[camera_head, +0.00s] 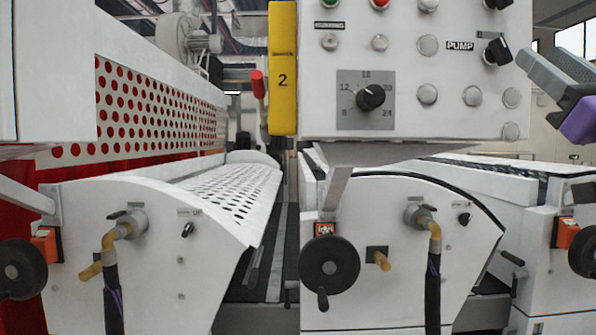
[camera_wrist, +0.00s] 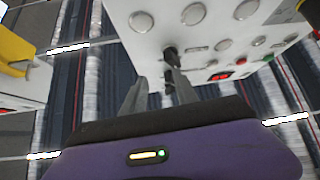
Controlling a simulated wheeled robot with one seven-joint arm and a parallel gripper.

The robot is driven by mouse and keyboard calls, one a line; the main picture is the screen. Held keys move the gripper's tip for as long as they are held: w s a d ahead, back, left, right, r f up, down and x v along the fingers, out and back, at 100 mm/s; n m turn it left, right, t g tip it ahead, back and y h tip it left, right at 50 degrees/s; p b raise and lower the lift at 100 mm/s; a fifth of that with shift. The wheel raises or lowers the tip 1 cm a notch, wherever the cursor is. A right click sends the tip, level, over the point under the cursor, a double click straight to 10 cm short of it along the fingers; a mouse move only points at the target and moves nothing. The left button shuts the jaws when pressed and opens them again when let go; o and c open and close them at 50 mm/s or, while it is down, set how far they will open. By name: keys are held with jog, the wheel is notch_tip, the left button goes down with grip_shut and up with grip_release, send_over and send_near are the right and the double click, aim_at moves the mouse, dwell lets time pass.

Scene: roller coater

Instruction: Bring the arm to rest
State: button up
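My gripper (camera_head: 528,65) is at the upper right in the head view, its grey fingers pointing left toward the white control panel (camera_head: 460,20). The black PUMP knob (camera_head: 497,52) is just left of the fingertips. In the wrist view my gripper (camera_wrist: 157,76) has its two fingers apart with nothing held between them. A black knob (camera_wrist: 170,55) on the panel shows close to the right fingertip; I cannot tell whether they touch.
A black dial (camera_head: 370,97) and several round buttons cover the panel. A yellow box (camera_head: 283,85) marked 2 hangs on its left. Below are white machine housings with black handwheels (camera_head: 330,268) and yellow pipe fittings (camera_head: 428,222). A perforated white guard (camera_head: 235,192) is at left.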

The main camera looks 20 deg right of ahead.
jog(key=s+a+f+m+g+h, duration=0.1)
jog(key=a+f+m+g+h, duration=0.15)
jog(key=f, duration=1.55)
jog(key=a+f+m+g+h, duration=0.15)
jog(key=a+f+m, duration=0.25)
jog(key=f, duration=1.4)
jog(key=s+a+f+n+g+y, duration=0.3)
jog(key=s+a+f, duration=0.5)
jog(key=s+f, duration=0.5)
jog(key=s+a+f+n+g+y, duration=0.3)
jog(key=s+a+f+y, duration=0.3)
jog(key=s+a+f, duration=0.3)
jog(key=s+f+g, duration=0.1)
jog(key=s+f, duration=0.3)
jog(key=f, duration=0.1)
jog(key=shift+s+a+n, duration=0.15)
jog(key=shift+a+n, duration=0.15)
jog(key=shift+n, duration=0.05)
